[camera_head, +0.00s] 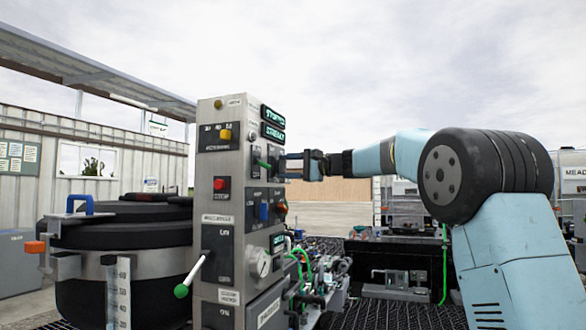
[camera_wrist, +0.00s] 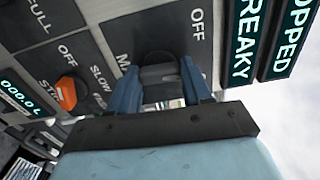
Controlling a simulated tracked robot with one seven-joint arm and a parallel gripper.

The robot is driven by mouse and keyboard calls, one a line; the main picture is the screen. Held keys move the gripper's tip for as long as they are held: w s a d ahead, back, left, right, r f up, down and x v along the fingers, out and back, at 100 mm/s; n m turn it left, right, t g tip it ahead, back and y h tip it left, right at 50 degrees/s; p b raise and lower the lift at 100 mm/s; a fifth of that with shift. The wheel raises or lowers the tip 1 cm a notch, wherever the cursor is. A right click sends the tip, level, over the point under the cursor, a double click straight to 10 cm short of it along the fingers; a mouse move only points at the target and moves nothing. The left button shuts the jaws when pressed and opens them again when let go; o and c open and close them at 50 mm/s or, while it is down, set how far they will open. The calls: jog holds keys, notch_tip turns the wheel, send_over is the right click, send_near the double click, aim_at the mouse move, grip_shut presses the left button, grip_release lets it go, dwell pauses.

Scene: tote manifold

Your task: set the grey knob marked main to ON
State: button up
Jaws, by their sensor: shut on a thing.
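The grey knob marked main (camera_wrist: 158,76) sits on a dark plate in the wrist view. An OFF label shows up and right of it, and a partly covered label starting "MA" shows to its left. My gripper (camera_wrist: 160,85) is shut on the knob, with one blue finger on either side. I cannot read which way the knob points, and no ON label is visible. In the head view my gripper (camera_head: 286,166) reaches the right face of the grey control column (camera_head: 218,155), and the knob is hidden there.
An orange knob (camera_wrist: 66,93) with OFF and SLOW labels is left of my gripper. Green-lettered displays (camera_wrist: 293,40) are on the right. In the head view a green-tipped lever (camera_head: 190,277) sticks out at the front, and a black tank (camera_head: 130,233) stands left of the column.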

jog(key=m, duration=0.4)
jog(key=shift+a+f, duration=0.15)
jog(key=shift+a, duration=0.1)
jog(key=shift+f+m, duration=0.1)
jog(key=shift+m, duration=1)
jog(key=shift+s, duration=0.1)
jog(key=shift+o, duration=0.2)
jog(key=shift+f, duration=0.1)
jog(key=o, duration=0.8)
jog(key=shift+a, duration=0.15)
jog(key=shift+o, duration=1.1)
jog(key=shift+d+r, duration=0.2)
